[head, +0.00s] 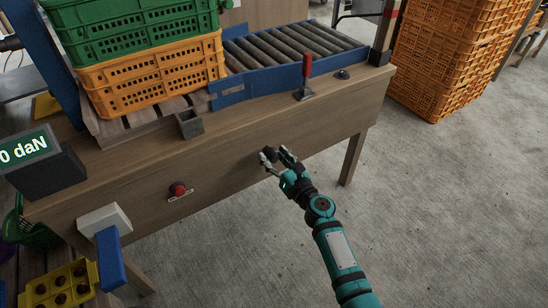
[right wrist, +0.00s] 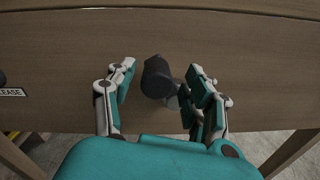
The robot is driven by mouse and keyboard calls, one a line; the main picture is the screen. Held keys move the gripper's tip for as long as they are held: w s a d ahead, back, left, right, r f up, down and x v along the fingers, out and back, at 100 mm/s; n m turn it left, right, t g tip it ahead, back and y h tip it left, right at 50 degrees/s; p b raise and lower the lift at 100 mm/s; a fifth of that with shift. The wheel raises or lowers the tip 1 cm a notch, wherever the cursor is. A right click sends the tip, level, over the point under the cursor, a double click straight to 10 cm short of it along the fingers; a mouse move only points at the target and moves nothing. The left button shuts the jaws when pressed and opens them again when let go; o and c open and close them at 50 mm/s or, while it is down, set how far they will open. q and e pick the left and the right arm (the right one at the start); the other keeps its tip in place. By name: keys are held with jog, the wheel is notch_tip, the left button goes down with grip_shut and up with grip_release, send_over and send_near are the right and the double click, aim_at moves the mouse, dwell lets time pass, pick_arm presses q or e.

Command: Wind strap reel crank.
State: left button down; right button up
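The crank's dark cylindrical handle (right wrist: 157,76) sticks out from the front board of the wooden bench, with a greyish metal part behind it. My right gripper (head: 277,155) is at this board in the head view. In the right wrist view its fingers (right wrist: 160,72) are open, one on each side of the handle, with a clear gap on the left and a smaller one on the right. The reel itself is hidden. A display (head: 25,151) at the left reads "0 daN". My left gripper is not in view.
A red button (head: 178,188) sits on the board to the left. A red-handled lever (head: 306,78) and blue-framed rollers (head: 285,48) are on top, beside stacked orange (head: 150,75) and green crates (head: 135,28). More orange crates (head: 440,60) stand behind right. The floor at right is clear.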

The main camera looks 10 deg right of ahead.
jog(key=shift+s, duration=0.1)
jog(key=v, duration=1.2)
